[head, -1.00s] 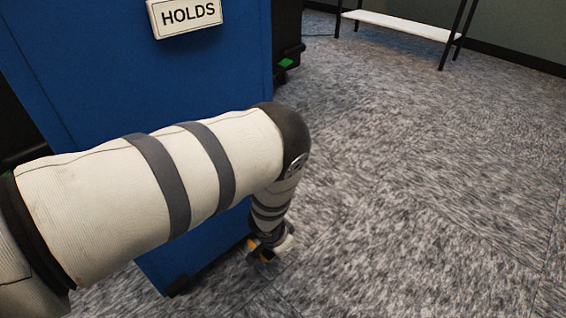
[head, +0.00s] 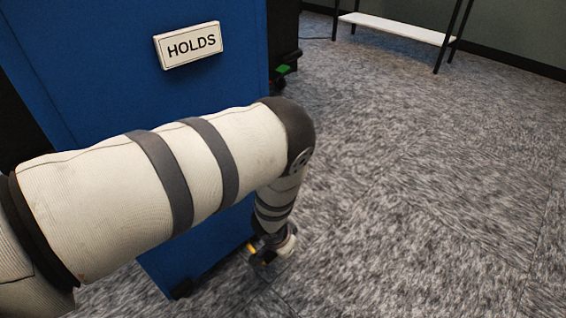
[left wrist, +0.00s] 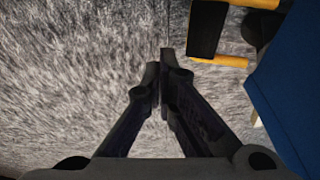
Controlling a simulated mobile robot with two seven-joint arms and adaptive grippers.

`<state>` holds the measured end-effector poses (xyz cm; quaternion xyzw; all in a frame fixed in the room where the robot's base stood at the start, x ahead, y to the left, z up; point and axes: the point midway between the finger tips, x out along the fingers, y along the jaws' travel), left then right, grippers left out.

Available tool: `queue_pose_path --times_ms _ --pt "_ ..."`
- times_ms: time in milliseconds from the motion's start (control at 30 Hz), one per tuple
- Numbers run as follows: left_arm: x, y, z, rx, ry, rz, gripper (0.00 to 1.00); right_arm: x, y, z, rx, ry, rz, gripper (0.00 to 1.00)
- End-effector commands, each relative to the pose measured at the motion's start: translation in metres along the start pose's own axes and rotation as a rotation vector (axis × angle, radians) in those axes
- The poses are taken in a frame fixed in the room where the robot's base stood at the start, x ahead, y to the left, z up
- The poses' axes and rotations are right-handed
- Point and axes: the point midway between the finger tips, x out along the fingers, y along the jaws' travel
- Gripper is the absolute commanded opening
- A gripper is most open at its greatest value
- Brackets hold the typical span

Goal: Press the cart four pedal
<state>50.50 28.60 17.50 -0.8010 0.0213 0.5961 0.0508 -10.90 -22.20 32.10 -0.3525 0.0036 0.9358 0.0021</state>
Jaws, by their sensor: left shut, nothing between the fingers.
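The blue cart (head: 110,35) with a white HOLDS sign (head: 188,45) stands at the left in the head view. In the left wrist view a pedal with a black pad (left wrist: 207,28) and orange-yellow bars sits low beside the cart's blue side (left wrist: 295,90). A small yellow part (head: 251,247) of it shows by the cart's foot in the head view, mostly hidden by my arm. My left gripper (left wrist: 160,75) is shut and empty, pointing just left of the pedal, with a visible gap between them in the picture. My right gripper is out of view.
Another dark cart with a green pedal (head: 283,69) stands behind the blue one. A black-legged rack with a white shelf (head: 395,27) is at the far wall. The grey carpet (head: 430,190) at the right is clear.

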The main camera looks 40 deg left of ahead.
Motion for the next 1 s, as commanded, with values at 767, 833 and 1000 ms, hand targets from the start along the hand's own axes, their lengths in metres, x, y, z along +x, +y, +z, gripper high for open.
queue_pose_path --times_ms 767,833,1000 --pt "-0.074 0.034 0.003 0.001 -0.003 0.0 0.0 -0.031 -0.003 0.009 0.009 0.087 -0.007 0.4" --pt "-0.074 0.034 0.003 0.001 -0.003 0.0 0.0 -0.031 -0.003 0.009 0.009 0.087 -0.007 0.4" --pt "-0.073 0.035 0.015 -0.004 -0.022 0.002 0.0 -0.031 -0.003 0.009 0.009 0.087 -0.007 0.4"
